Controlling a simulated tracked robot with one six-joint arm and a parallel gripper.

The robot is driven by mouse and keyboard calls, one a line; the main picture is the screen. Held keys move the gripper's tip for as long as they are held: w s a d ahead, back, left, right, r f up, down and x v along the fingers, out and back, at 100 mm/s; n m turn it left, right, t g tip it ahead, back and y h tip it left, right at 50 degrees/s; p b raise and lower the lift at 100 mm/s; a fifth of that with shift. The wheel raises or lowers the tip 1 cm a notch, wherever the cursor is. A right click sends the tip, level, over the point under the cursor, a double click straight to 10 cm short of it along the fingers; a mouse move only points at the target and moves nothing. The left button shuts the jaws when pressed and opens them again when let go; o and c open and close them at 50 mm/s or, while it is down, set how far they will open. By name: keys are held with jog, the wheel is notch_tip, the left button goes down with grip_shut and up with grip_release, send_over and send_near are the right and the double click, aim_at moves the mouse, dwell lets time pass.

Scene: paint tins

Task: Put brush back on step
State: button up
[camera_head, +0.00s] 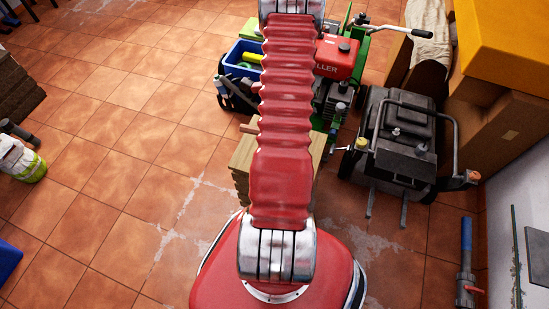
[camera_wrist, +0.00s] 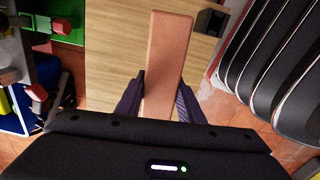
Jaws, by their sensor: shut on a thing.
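The brush (camera_wrist: 168,45) shows in the wrist view as a long, flat, pinkish-brown bar. In the head view the step (camera_head: 241,163) stands on the floor, partly hidden by my red arm. My gripper is hidden in that view.
A small black block (camera_wrist: 209,22) shows beside the brush's far end. A blue crate (camera_head: 238,58) and a red-and-green machine (camera_head: 338,57) stand beyond the step. A dark grey machine (camera_head: 402,140) stands at right. A white-and-yellow tin (camera_head: 22,160) is at far left. The left floor is mostly clear.

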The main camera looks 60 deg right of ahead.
jog(key=shift+f, duration=0.1)
jog(key=shift+f, duration=2.8)
jog(key=shift+f, duration=1.85)
jog(key=shift+f, duration=0.2)
jog(key=o, duration=1.1)
jog(key=shift+w+a+r, duration=0.1)
jog(key=shift+w+r, duration=0.05)
jog(key=shift+r, duration=6.75)
